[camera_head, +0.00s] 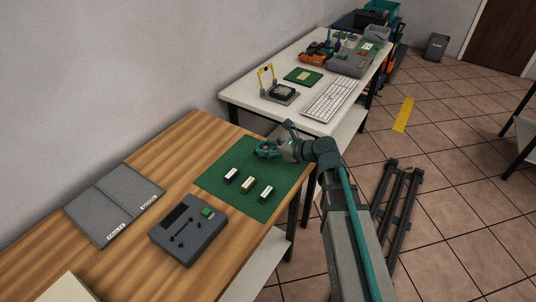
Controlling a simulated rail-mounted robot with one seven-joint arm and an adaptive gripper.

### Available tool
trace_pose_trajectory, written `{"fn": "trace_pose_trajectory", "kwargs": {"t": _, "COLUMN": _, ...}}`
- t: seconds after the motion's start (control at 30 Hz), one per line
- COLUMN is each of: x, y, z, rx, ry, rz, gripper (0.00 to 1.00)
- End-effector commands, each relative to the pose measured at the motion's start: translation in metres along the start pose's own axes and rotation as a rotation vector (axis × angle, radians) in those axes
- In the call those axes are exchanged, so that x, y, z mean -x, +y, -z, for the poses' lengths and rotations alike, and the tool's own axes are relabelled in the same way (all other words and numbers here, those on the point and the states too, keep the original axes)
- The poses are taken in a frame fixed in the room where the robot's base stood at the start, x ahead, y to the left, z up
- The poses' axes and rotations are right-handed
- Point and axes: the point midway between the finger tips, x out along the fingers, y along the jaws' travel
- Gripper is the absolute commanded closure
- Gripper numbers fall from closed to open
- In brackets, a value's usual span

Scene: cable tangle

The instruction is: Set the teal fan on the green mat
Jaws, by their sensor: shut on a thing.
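The green mat (222,187) lies on the wooden table. My gripper (263,153) reaches in from the right, over the mat's far right part. It is shut on a small teal thing, apparently the teal fan (267,149). The fan is mostly hidden by the fingers and small in the head view. I cannot tell whether it touches the mat or hangs just above it.
Three small labelled blocks (248,186) stand mid-mat. A dark grey device (188,229) and grey labelled panels (114,205) lie to the left. Behind is a white table (300,118) with a keyboard (331,99), a green board (303,76) and bins. The mat's left part is clear.

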Motion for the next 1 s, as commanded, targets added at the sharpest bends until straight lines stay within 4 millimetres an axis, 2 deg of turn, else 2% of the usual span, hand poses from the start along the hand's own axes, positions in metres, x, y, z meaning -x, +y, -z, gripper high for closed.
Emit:
{"fn": "trace_pose_trajectory", "kwargs": {"t": 0.17, "x": -0.011, "y": -0.008, "z": 0.008, "rx": -0.003, "ry": 0.000, "rz": -0.001, "gripper": 0.81}}
{"fn": "trace_pose_trajectory", "kwargs": {"t": 0.4, "x": -0.019, "y": -0.006, "z": 0.033, "rx": -0.003, "ry": 0.000, "rz": 0.000, "gripper": 0.81}}
{"fn": "trace_pose_trajectory", "kwargs": {"t": 0.8, "x": -0.021, "y": -0.006, "z": 0.038, "rx": -0.001, "ry": 0.000, "rz": 0.000, "gripper": 0.81}}
{"fn": "trace_pose_trajectory", "kwargs": {"t": 0.83, "x": -0.021, "y": -0.006, "z": 0.038, "rx": -0.001, "ry": 0.000, "rz": 0.000, "gripper": 0.45}}
{"fn": "trace_pose_trajectory", "kwargs": {"t": 0.97, "x": -0.021, "y": -0.006, "z": 0.037, "rx": 0.000, "ry": 0.000, "rz": 0.000, "gripper": 0.24}}
{"fn": "trace_pose_trajectory", "kwargs": {"t": 1.0, "x": -0.021, "y": -0.006, "z": 0.037, "rx": -0.001, "ry": 0.000, "rz": 0.000, "gripper": 0.22}}
